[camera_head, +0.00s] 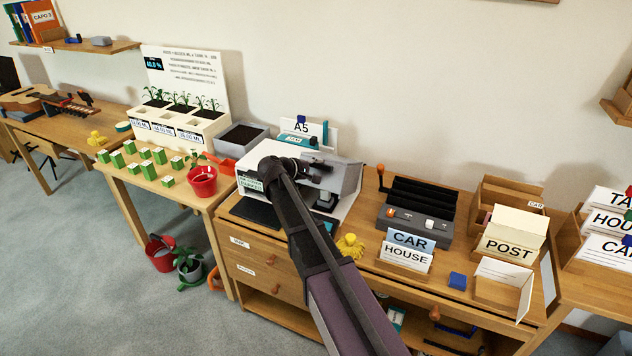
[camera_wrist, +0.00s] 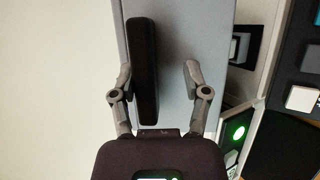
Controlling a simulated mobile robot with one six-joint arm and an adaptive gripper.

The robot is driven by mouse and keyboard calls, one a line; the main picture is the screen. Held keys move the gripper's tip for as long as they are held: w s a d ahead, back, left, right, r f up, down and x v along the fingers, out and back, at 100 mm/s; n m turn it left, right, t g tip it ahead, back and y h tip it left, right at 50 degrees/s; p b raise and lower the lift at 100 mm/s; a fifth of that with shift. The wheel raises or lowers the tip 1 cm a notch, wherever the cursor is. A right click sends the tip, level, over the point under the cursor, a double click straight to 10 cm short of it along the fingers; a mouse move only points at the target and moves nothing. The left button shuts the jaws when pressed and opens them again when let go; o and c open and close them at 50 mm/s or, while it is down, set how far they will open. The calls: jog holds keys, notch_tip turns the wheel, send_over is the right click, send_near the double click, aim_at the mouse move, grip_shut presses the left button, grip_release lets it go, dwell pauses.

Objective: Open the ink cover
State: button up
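The white and grey printer (camera_head: 349,181) stands on the wooden cabinet, partly hidden by my arm. A grey panel (camera_wrist: 178,28), which appears to be its cover, fills the middle of the wrist view. A black bar-shaped handle (camera_wrist: 144,72) stands out from this panel. My gripper (camera_wrist: 158,72) is open, with its fingers on either side of the handle. The left finger is close to the handle or touching it; a clear gap shows on the right. In the head view my gripper (camera_head: 318,170) is over the printer. I cannot tell whether the panel is raised.
A green-lit button (camera_wrist: 239,133) is right of the panel. A yellow object (camera_head: 350,246) and CAR and HOUSE cards (camera_head: 405,252) are near the printer. A dark device with an orange-knobbed lever (camera_head: 418,210) stands to its right. Left are a red pot (camera_head: 202,182) and planters.

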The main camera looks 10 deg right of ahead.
jog(key=shift+s+a+f+t+h+b, duration=0.1)
jog(key=shift+f+t+h+b, duration=0.05)
jog(key=shift+f+b, duration=0.35)
jog(key=shift+s+a+f+t+h+b, duration=0.15)
jog(key=shift+f+b, duration=0.25)
jog(key=shift+b, duration=0.2)
jog(key=shift+r, duration=0.1)
jog(key=p+v, duration=0.6)
jog(key=v, duration=0.9)
jog(key=shift+a+r, duration=0.25)
jog(key=shift+r, duration=0.15)
dwell(1.3)
dwell(0.4)
